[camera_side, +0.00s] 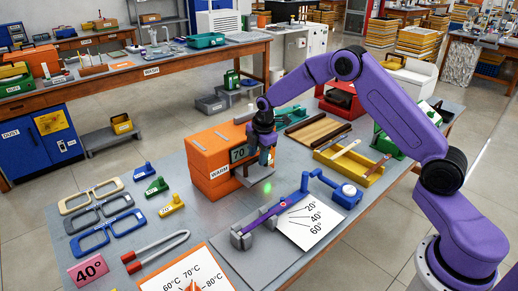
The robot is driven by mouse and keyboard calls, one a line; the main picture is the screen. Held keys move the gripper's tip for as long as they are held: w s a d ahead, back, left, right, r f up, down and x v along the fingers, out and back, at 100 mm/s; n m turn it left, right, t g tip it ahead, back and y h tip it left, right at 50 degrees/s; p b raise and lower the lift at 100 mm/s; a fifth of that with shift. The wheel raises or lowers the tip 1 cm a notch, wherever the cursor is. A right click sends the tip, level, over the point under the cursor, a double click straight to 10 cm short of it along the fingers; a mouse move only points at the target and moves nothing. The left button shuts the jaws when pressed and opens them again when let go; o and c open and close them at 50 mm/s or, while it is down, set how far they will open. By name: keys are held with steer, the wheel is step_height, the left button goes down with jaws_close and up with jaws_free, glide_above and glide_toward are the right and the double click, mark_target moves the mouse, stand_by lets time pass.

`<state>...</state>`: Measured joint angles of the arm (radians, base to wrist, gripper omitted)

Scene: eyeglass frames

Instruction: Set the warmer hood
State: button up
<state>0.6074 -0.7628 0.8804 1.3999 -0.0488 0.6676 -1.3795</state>
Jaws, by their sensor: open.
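The orange warmer (203,162) stands on the grey bench, with a WARM label and a panel reading 70 (238,154) on its front. I cannot tell which part of it is the hood. My gripper (264,163) points down at the warmer's right front corner, jaws open. It overlaps the warmer in this view, so I cannot tell if it touches it. A dial card (173,277) marked 60°C, 70°C and 80°C lies at the front edge, partly cut off. A pink 40° sign (88,268) stands left of it.
Eyeglass frames (102,212) and small coloured wedges (157,186) lie left. A blue and purple lever fixture (283,206) with an angle card (312,220) stands right front. Red-ended tongs (155,250) lie in front. A yellow tray (356,168) and wooden case (318,131) lie behind right.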

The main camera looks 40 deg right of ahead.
steer(key=s+r, duration=0.3)
steer(key=r, duration=1.4)
steer(key=shift+s, duration=0.2)
steer(key=s+a+m+g, duration=0.1)
steer(key=s+a, duration=0.4)
steer(key=s, duration=0.5)
steer(key=s+a+m, duration=0.1)
steer(key=s+a, duration=0.4)
steer(key=s, duration=0.5)
steer(key=s+d+f+m, duration=0.1)
steer(key=s+d, duration=0.1)
steer(key=s, duration=0.8)
steer(key=s+d+f+m+g, duration=0.1)
steer(key=s+d+f+m, duration=0.1)
steer(key=s, duration=0.9)
steer(key=shift+f, duration=0.25)
